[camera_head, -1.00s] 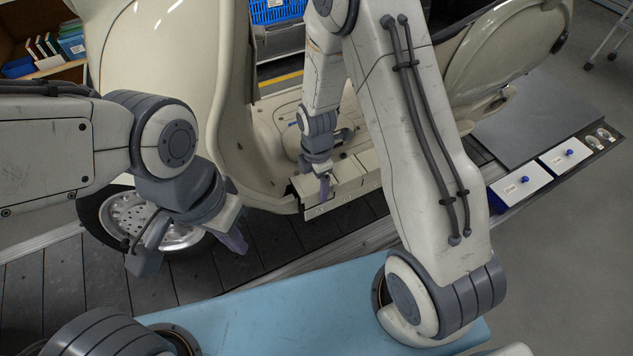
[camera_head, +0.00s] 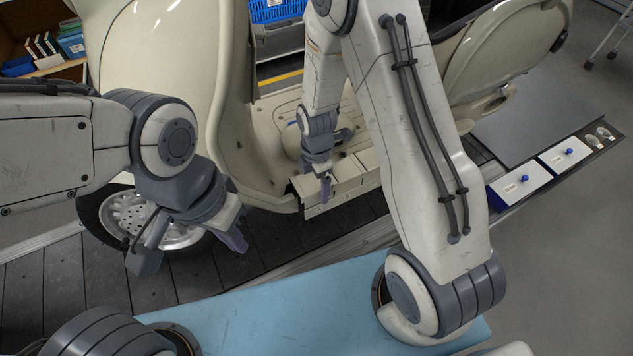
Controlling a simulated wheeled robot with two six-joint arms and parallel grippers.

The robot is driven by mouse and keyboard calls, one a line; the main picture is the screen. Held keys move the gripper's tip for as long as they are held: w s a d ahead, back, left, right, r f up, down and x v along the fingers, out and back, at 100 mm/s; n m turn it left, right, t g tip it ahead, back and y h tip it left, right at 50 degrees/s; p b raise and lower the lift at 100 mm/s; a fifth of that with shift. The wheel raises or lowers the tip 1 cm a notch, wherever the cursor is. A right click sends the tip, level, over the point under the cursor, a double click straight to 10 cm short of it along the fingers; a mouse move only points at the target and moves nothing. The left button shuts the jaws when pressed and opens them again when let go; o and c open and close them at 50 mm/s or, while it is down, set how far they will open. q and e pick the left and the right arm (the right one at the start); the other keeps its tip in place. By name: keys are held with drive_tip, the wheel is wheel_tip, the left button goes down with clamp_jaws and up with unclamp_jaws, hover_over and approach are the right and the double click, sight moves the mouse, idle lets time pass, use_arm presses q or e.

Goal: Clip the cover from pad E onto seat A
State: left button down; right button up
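Two white covers with blue knobs, one nearer (camera_head: 519,187) and one farther (camera_head: 563,156), lie on the grey tray at the right. The pad letters are too small to read. A cream block with box-like sections (camera_head: 347,178) runs along the scooter's footboard edge. I cannot tell which section is seat A.
The cream scooter (camera_head: 165,60) stands on the dark slat conveyor (camera_head: 60,285). A pale blue surface (camera_head: 290,305) lies in front. The tray's far end holds small metal fittings (camera_head: 600,135). A blue crate (camera_head: 278,10) and a shelf with books are behind.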

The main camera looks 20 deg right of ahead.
sight(316, 180)
drive_tip(key=shift+w, duration=0.15)
wheel_tip(316, 180, up, 9)
drive_tip(key=shift+r, duration=0.85)
drive_tip(key=s+a+r+m, duration=0.3)
drive_tip(key=s+r+m, duration=0.1)
drive_tip(key=s, duration=0.3)
drive_tip(key=s+a+r+m+p, duration=0.1)
drive_tip(key=s+a+r+m, duration=0.2)
drive_tip(key=s, duration=0.4)
drive_tip(key=s+a+r+m+y, duration=0.1)
drive_tip(key=s+a+r+m, duration=0.1)
drive_tip(key=s+r+m, duration=0.4)
drive_tip(key=shift+s+a+r+p, duration=0.2)
drive_tip(key=shift+s+a+p, duration=0.2)
drive_tip(key=shift+s, duration=0.15)
